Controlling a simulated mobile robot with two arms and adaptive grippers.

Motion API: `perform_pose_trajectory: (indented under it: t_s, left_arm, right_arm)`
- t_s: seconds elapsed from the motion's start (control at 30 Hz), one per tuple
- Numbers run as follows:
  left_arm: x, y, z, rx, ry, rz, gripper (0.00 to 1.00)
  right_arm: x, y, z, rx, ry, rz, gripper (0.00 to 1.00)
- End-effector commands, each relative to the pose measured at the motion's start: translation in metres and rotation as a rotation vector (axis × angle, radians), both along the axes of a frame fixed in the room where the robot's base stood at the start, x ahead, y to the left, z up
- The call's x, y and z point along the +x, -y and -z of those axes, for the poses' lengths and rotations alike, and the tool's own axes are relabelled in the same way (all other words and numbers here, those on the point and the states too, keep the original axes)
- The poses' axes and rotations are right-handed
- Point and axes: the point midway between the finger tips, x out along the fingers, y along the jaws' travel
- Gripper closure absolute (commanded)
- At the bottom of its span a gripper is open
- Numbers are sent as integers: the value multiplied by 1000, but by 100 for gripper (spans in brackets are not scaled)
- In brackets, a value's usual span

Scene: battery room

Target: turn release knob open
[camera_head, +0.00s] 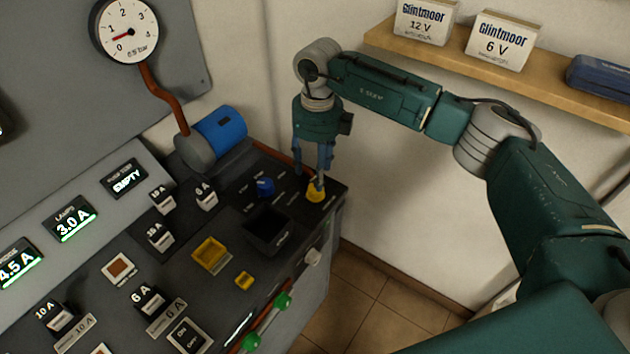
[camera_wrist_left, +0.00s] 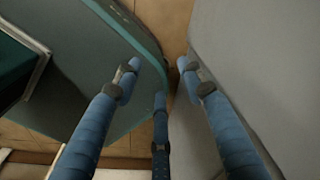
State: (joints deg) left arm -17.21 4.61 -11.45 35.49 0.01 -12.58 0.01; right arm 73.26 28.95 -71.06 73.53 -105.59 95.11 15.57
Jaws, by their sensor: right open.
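A yellow knob (camera_head: 315,194) sits near the far right corner of the dark control panel (camera_head: 225,270). A blue knob (camera_head: 265,187) stands to its left. The small labels by them are too small to read, so I cannot tell which is the release knob. My right gripper (camera_head: 313,176) points down, open, with its blue fingers just above or around the yellow knob; I cannot tell if they touch it. My left gripper (camera_wrist_left: 162,80) shows in the left wrist view, open and empty, its fingers apart.
A gauge (camera_head: 124,31) hangs on the back panel, with a blue cylinder (camera_head: 220,130) below. Lit displays, fuses, an empty black bin (camera_head: 268,231) and green-ended handles (camera_head: 266,322) crowd the console. A shelf (camera_head: 560,84) with battery boxes is above my right arm.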

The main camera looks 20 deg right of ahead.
Motion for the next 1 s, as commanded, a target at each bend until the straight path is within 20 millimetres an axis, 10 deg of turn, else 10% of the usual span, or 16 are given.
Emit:
perform_pose_trajectory:
  t_s: [0.33,1.0]
  left_arm:
    - [1,1,0,0,1,0,60]
    - [1,1,0,-1,1,1,60]
  right_arm:
    - [2,1,-56,1,2,1,49]
    - [-1,-13,-55,40,-1,-17,49]
